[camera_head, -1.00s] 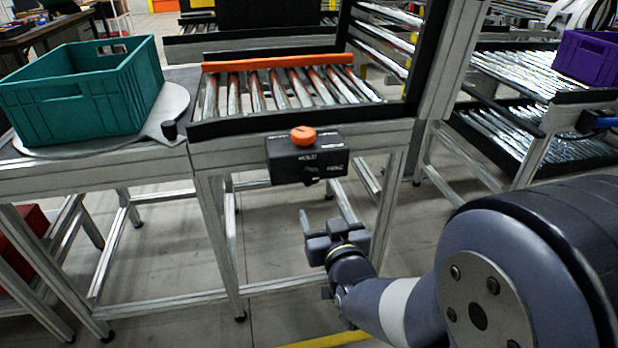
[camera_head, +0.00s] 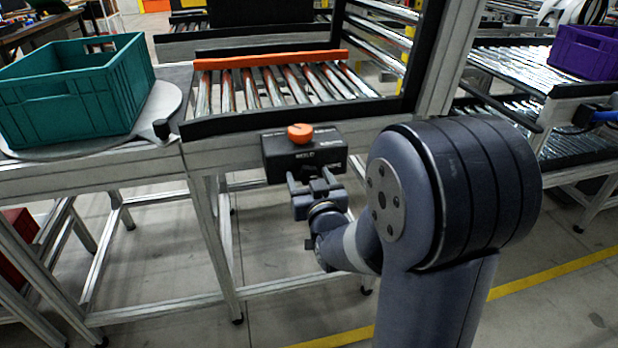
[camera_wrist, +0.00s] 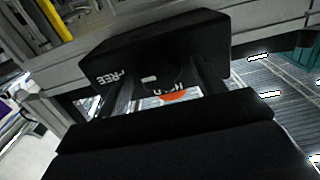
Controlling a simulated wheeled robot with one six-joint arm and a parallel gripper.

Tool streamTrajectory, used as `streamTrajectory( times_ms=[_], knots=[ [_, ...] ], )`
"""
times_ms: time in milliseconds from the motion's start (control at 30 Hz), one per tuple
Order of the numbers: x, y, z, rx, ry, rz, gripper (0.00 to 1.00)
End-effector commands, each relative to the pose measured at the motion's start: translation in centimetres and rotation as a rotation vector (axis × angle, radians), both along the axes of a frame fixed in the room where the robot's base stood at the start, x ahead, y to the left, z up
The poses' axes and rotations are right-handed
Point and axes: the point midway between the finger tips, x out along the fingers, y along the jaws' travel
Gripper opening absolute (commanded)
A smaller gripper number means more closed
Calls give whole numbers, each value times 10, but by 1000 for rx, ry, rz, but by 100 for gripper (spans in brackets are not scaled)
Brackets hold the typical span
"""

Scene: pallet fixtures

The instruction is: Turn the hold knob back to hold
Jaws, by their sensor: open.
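The black control box (camera_head: 330,157) hangs on the front rail of the roller table, with an orange cap (camera_head: 300,133) on top. In the wrist view the box (camera_wrist: 150,45) appears upside down, with FREE at left and a partly hidden HOLD label below the knob. The dark hold knob (camera_wrist: 162,72) is hard to make out against the box; a small white mark shows on its FREE side. My gripper (camera_head: 309,178) is open just in front of the box's lower front. In the wrist view its fingers (camera_wrist: 160,82) stand either side of the knob; contact cannot be told.
A teal crate (camera_head: 103,112) stands on a round grey plate (camera_head: 168,108) at left. The roller bed (camera_head: 290,88) lies behind the box. Table legs and braces stand below it. A purple crate (camera_head: 585,52) sits on rollers at right.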

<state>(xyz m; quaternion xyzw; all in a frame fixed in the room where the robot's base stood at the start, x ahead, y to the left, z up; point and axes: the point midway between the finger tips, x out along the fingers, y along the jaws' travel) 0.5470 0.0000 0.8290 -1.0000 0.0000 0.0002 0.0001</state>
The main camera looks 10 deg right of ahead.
Motion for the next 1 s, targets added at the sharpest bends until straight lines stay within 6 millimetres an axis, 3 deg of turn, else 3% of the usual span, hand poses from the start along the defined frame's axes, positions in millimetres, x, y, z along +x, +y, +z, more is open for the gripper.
streamTrajectory(
  times_ms=[333, 867, 1000],
  knots=[
    [5, 0, 0, 0, 0, 0, 65],
    [5, 0, 0, 0, 0, 0, 23],
    [4, 0, 0, -3, 0, 0, 20]
  ],
)
